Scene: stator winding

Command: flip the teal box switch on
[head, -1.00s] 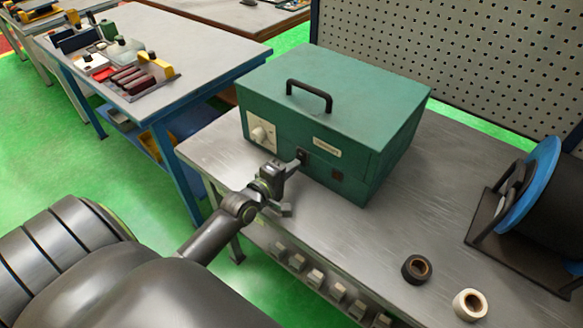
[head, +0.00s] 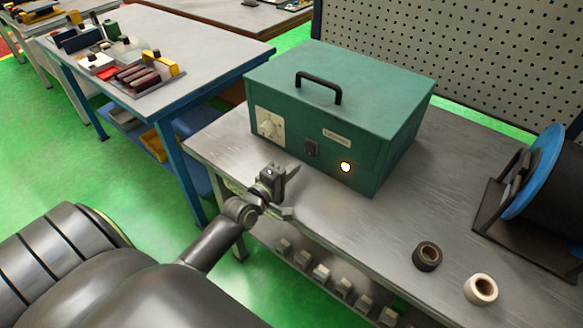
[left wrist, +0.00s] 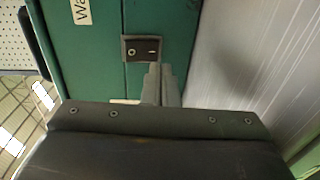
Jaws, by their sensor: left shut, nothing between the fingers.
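The teal box (head: 330,110) stands on the grey workbench, with a black handle on top. Its front has a cream dial plate (head: 269,127), a black rocker switch (head: 311,149) and a round lamp (head: 345,167) that glows bright. In the left wrist view the switch (left wrist: 142,49) shows a circle mark and a line mark. My left gripper (head: 290,175) is shut and empty, in front of the box and a little below the switch, apart from it in the head view. Its fingers also show just below the switch in the left wrist view (left wrist: 160,84). My right gripper is not in view.
A black tape roll (head: 427,256) and a white tape roll (head: 481,289) lie on the workbench (head: 350,215) at the front right. A blue and black spool (head: 535,170) on a stand is at the right. A perforated panel (head: 450,60) stands behind the box.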

